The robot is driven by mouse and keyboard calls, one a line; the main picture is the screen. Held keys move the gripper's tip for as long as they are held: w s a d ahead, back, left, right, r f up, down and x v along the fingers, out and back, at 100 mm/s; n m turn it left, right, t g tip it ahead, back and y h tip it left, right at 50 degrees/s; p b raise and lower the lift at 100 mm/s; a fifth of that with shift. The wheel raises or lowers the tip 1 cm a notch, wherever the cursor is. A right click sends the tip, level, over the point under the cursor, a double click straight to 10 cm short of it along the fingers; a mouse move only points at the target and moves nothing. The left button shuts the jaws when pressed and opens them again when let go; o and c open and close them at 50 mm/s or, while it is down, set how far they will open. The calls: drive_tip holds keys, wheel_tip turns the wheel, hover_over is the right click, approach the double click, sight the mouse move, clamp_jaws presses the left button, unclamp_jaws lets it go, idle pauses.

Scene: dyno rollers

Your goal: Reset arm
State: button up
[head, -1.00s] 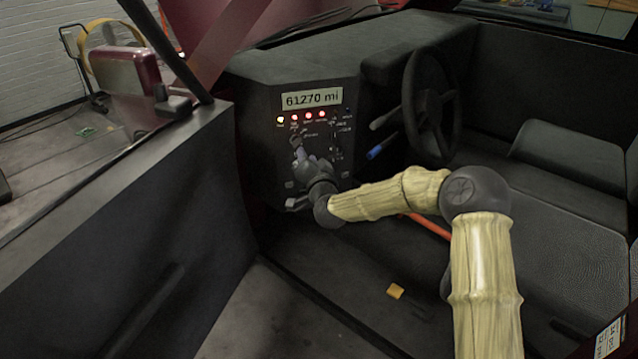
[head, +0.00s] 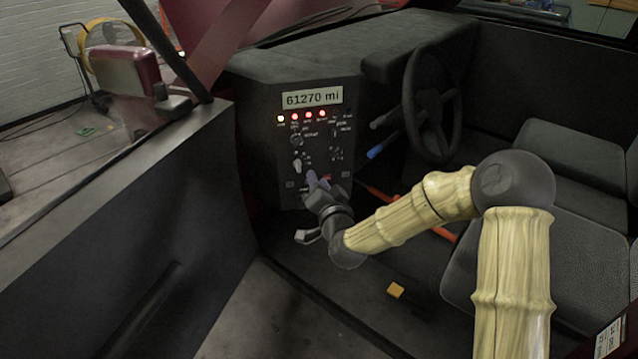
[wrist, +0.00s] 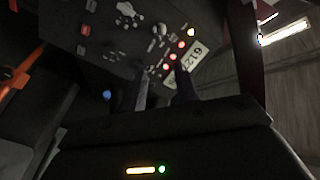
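My gripper (head: 316,181) is in front of the lower part of the black dashboard panel (head: 262,150). It holds nothing that I can see. In the wrist view its two dark fingers (wrist: 163,93) stand apart, with a gap between them. The panel has a display (head: 312,97) reading 61270 mi, a row of lit lamps (head: 308,115), and knobs and switches (head: 297,140). The wrist view shows the panel's lamps and display (wrist: 195,55) beyond the fingers. My arm reaches in from the lower right, bent at the elbow.
A steering wheel (head: 432,105) and a blue-tipped stalk (head: 376,152) are right of the panel. An orange lever (head: 440,232) runs behind my arm. Seats (head: 575,150) fill the right side. The door (head: 120,215) is on the left.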

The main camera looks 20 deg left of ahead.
drive_tip(key=s+d+f+n+g+h, duration=0.2)
drive_tip(key=s+d+f+g+h, duration=0.1)
drive_tip(key=d, duration=0.6)
drive_tip(key=s+d+f+n+g+h, duration=0.2)
drive_tip(key=s+d+f+n+g, duration=0.15)
drive_tip(key=d, duration=0.55)
drive_tip(key=s+d+r+m+g+h, duration=0.1)
drive_tip(key=s+d+m+g+h, duration=0.35)
drive_tip(key=s+d, duration=1.2)
wheel_tip(320, 180, up, 24)
drive_tip(key=n+g+p, duration=0.1)
drive_tip(key=p, duration=2.2)
drive_tip(key=shift+s+f+n+g+p, duration=0.15)
drive_tip(key=shift+s+n+g+p, duration=0.05)
drive_tip(key=shift+n+g+p, duration=0.15)
